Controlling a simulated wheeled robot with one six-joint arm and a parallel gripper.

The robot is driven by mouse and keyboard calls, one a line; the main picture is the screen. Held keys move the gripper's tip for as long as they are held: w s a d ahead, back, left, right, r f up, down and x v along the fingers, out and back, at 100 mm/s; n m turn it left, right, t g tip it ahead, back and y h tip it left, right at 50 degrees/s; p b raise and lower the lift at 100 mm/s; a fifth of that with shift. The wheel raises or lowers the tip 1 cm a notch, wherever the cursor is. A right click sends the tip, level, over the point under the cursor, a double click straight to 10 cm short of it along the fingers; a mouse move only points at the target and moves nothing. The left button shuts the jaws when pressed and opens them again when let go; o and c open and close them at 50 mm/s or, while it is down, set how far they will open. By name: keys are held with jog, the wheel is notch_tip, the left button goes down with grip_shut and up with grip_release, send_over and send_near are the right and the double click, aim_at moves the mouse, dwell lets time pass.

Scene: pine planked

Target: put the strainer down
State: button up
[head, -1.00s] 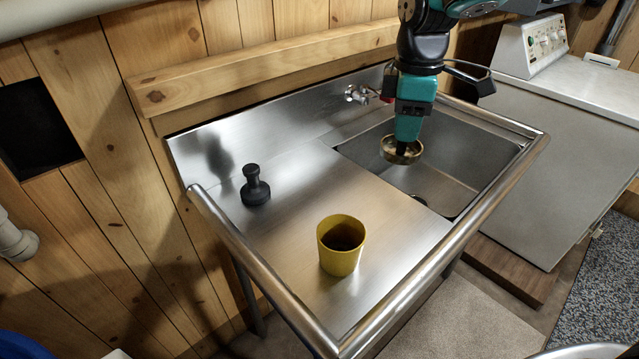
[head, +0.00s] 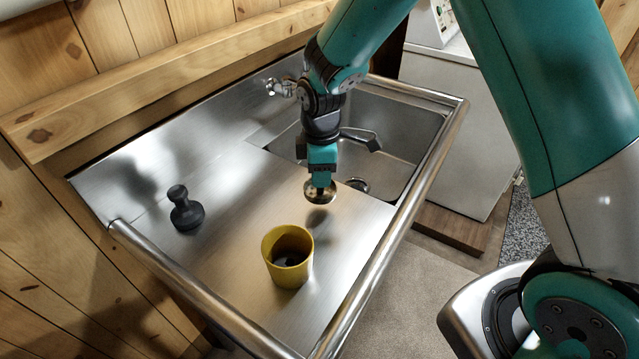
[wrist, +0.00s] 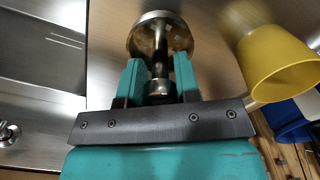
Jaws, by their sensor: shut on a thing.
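The strainer (head: 320,195) is a small round brass-coloured metal piece with a stem. My gripper (head: 320,180) points down and is shut on the stem. In the wrist view the strainer's round end (wrist: 160,35) sticks out past my gripper's fingers (wrist: 160,85). In the head view the strainer hangs above the steel drainboard (head: 235,200), near the left edge of the sink basin (head: 400,125). A dark shadow lies on the board below it, so it seems clear of the surface.
A yellow cup (head: 287,270) with a dark inside stands on the board, nearer than the strainer; it also shows in the wrist view (wrist: 275,65). A black knobbed tool (head: 186,212) stands at the left. A tap (head: 280,88) is at the back. Raised tubular rails (head: 385,250) edge the board.

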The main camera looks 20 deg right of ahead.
aim_at(321, 193)
jog(key=shift+f, duration=2.15)
jog(key=o, duration=0.9)
jog(key=shift+f, duration=0.1)
notch_tip(321, 193, up, 12)
jog(key=shift+f+b, duration=0.25)
jog(key=shift+b, duration=0.55)
jog(key=s+a+r+m+y, duration=0.1)
jog(key=s+r+m, duration=0.1)
jog(key=s, duration=0.6)
jog(key=s+a+r+m+y, duration=0.1)
jog(key=s+a+r+m, duration=0.1)
jog(key=s+r, duration=0.3)
jog(key=s+a+r+m+y, duration=0.1)
jog(key=s+r+m+y, duration=0.1)
jog(key=s, duration=0.9)
jog(key=shift+s+a+r+m, duration=0.2)
jog(key=shift+r+m, duration=0.15)
jog(key=shift+r, duration=0.2)
jog(key=shift+s+a+r+m, duration=0.1)
jog(key=shift+s+r+m, duration=0.1)
jog(key=shift+r+m, duration=0.25)
